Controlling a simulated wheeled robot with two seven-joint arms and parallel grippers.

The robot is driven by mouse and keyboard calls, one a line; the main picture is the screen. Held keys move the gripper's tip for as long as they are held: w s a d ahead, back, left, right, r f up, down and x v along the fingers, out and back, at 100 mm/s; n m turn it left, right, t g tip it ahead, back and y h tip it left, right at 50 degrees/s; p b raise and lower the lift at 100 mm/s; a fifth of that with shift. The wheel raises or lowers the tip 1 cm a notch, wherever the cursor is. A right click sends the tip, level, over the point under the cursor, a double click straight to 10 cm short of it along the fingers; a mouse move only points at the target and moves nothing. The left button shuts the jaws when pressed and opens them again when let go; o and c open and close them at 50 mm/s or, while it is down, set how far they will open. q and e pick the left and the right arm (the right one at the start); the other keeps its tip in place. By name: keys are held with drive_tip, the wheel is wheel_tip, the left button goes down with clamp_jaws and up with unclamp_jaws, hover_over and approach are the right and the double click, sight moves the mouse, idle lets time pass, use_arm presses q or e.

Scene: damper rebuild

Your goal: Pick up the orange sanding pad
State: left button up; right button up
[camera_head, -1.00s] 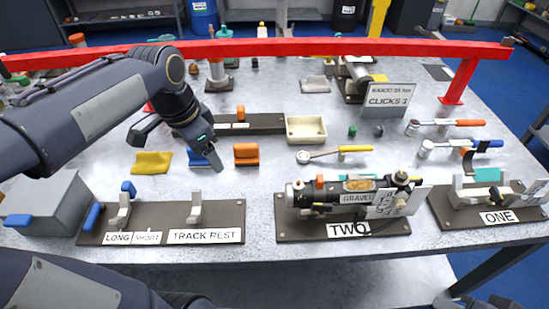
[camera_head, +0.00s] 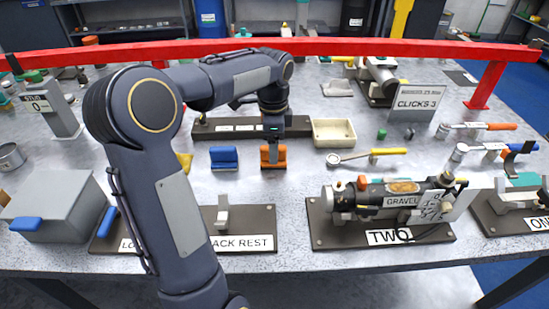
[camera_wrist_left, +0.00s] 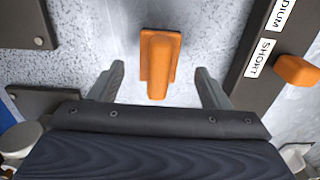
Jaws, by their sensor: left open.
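The orange sanding pad (camera_head: 272,157) lies on the table in front of the dark rack, to the right of a blue pad (camera_head: 224,157). In the left wrist view the orange pad (camera_wrist_left: 158,62) is a rectangular base with a raised handle, lying centred ahead of the fingers. My left gripper (camera_head: 272,148) is above the orange pad; in the left wrist view my left gripper (camera_wrist_left: 165,82) is open, its fingers on either side of the pad's line with gaps. Contact does not show. My right gripper is not in view.
The dark rack (camera_head: 222,131) with an orange knob (camera_wrist_left: 298,70) is close behind the pad. A cream tray (camera_head: 333,133) and a yellow-handled wrench (camera_head: 365,156) lie to the right.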

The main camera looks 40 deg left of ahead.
use_arm(q)
drive_tip(key=shift+f, duration=1.5)
drive_tip(key=shift+c, duration=0.4)
drive_tip(key=c, duration=1)
drive_tip(key=shift+r, duration=0.15)
drive_tip(key=shift+r, duration=0.3)
wheel_tip(320, 180, up, 2)
drive_tip(key=shift+r, duration=0.1)
drive_tip(key=s+d+r, duration=0.2)
drive_tip(key=d+r, duration=0.1)
drive_tip(key=s+d+r, duration=0.3)
drive_tip(key=d, duration=0.1)
drive_tip(key=s+d+r, duration=0.3)
drive_tip(key=d+r, duration=0.1)
drive_tip(key=shift+s+d+p, duration=0.1)
drive_tip(key=shift+d+p, duration=0.15)
drive_tip(key=shift+p, duration=0.15)
